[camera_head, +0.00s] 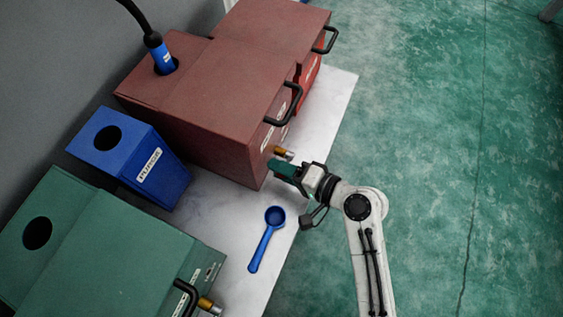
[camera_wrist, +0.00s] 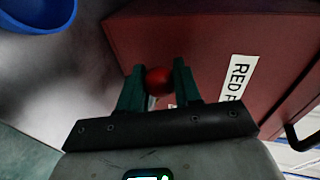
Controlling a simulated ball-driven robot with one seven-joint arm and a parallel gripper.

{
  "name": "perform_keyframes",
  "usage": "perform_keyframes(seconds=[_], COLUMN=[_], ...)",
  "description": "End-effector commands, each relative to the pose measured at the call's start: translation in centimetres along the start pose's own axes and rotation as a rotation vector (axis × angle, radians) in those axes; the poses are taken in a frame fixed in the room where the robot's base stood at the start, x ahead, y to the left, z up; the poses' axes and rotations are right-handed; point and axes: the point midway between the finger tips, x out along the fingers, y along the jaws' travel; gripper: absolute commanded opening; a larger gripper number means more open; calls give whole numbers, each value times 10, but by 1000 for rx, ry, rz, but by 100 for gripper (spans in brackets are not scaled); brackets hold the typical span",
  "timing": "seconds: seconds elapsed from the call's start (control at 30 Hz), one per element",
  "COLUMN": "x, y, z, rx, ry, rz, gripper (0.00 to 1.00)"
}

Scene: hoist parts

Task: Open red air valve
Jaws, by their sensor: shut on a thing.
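The red air valve shows in the wrist view as a round red knob (camera_wrist: 158,81) on the face of the red box (camera_wrist: 190,40). My gripper (camera_wrist: 160,84) has its two green fingers on either side of the knob, shut on it. In the head view my gripper (camera_head: 277,166) is at the lower front corner of the red box (camera_head: 215,95), and the knob is hidden behind the fingers. A brass fitting (camera_head: 284,152) on the box shows just beyond the fingers. A white label starting "RED" (camera_wrist: 239,77) is right of the knob in the wrist view.
A blue scoop (camera_head: 266,238) lies on the white table (camera_head: 222,214) near my gripper. A blue bin (camera_head: 135,160) and a green box (camera_head: 110,255) with its own brass fitting (camera_head: 209,305) stand to the left. Black handles (camera_head: 291,100) stick out from the red boxes. Green floor is clear at right.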

Motion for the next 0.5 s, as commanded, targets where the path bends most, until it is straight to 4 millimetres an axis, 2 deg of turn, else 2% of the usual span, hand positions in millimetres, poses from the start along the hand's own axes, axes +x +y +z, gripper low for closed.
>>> perform_keyframes(seconds=[0.03, 0.5], x=[-4, -7], y=[-12, -28], z=[-4, -25], rx=[39, 459], ry=[-12, -150], rz=[7, 52], gripper=[0, 0])
